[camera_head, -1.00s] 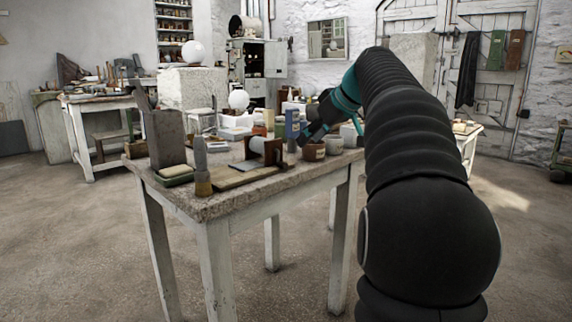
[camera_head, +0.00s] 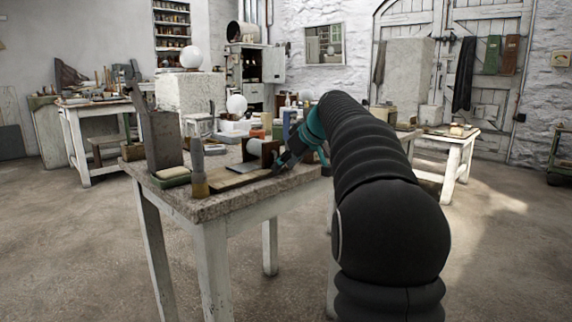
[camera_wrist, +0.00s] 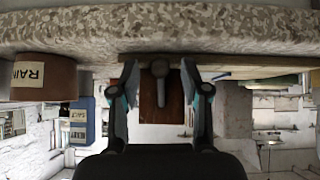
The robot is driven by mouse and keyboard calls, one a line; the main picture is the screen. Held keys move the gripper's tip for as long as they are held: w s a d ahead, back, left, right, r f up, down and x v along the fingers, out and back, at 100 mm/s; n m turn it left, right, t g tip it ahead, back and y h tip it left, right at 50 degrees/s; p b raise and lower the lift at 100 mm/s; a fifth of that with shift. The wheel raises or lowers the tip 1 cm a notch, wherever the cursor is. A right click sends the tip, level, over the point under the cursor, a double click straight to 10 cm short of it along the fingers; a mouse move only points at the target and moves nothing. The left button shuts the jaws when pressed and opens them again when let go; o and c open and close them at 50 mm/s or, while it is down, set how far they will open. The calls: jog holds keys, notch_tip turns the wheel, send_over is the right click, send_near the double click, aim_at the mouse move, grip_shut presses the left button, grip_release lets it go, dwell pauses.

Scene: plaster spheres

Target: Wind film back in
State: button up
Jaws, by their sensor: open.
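The film winder, a roll (camera_head: 263,147) between dark brown end pieces, stands on a tan wooden board on the stone-topped table. A greyish strip (camera_head: 247,168), perhaps film, lies on the board below the roll. My gripper (camera_head: 281,163) is at the right side of the winder. The wrist view is upside down. There my gripper (camera_wrist: 158,88) is open, with one finger on each side of a grey crank handle (camera_wrist: 161,69). A brown wooden end piece (camera_wrist: 148,100) is behind the handle. Contact between fingers and handle cannot be told.
A brown pot labelled RAIN (camera_wrist: 45,77) and a blue SALT box (camera_wrist: 80,122) are left in the wrist view. A brush (camera_head: 198,170), a sponge in a dish (camera_head: 172,176) and a grey block (camera_head: 163,140) stand on the table's left side.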

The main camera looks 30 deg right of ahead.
grip_shut()
jog(key=shift+r+p, duration=0.1)
jog(key=shift+p, duration=0.2)
